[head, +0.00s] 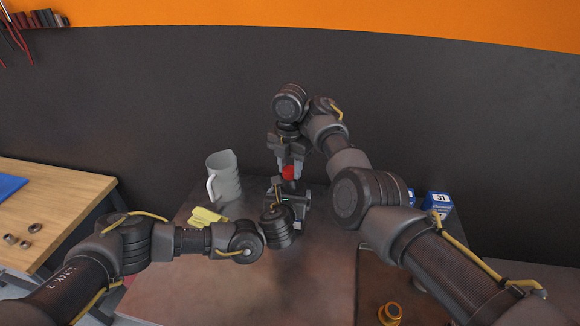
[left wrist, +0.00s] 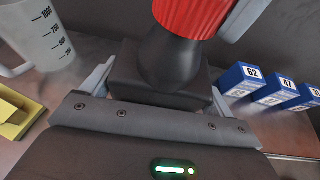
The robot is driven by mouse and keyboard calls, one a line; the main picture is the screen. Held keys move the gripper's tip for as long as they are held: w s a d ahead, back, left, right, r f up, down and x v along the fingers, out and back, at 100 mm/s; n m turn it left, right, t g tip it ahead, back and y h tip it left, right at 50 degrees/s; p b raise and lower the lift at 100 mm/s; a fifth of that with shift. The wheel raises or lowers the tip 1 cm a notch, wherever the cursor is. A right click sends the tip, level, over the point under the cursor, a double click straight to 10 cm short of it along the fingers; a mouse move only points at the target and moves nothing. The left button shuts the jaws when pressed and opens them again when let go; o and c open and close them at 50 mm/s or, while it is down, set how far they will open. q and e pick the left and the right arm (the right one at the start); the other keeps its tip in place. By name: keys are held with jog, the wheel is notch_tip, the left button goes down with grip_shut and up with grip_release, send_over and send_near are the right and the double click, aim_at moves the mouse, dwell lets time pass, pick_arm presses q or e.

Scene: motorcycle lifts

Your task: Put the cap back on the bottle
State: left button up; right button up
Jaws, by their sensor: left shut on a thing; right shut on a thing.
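The red cap (head: 289,173) is between the fingers of my right gripper (head: 289,160), which comes down from above and is shut on it. In the left wrist view the ribbed red cap (left wrist: 192,14) is right above the neck of the dark bottle (left wrist: 172,62). The cap meets the neck in that view, but I cannot tell whether it is seated. My left gripper (head: 291,197) is shut on the bottle's body from the near side. Its fingers flank the bottle in the left wrist view (left wrist: 158,92). In the head view the grippers mostly hide the bottle.
A grey measuring jug (head: 224,180) and a yellow item (head: 207,218) stand left of the grippers. Blue-and-white numbered boxes (head: 438,203) are at the right. An orange ring-shaped part (head: 390,312) lies at the front right. The metal table's front middle (head: 270,290) is clear.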

jog(key=m, duration=0.6)
jog(key=shift+c, duration=0.2)
jog(key=o, duration=1.1)
jog(key=shift+w+d+r, duration=0.55)
jog(key=shift+d+r, duration=0.25)
jog(key=shift+r, duration=0.05)
jog(key=shift+c, duration=0.5)
jog(key=shift+n, duration=0.8)
jog(key=r, duration=0.2)
jog(key=a+r, duration=0.1)
jog(key=r, duration=0.1)
jog(key=s+r, duration=0.1)
jog(key=r, duration=0.1)
jog(key=shift+s+a+r, duration=0.1)
jog(key=shift+a+r, duration=0.1)
jog(key=shift+a, duration=0.15)
jog(key=shift+f, duration=0.15)
jog(key=shift+f, duration=3.9)
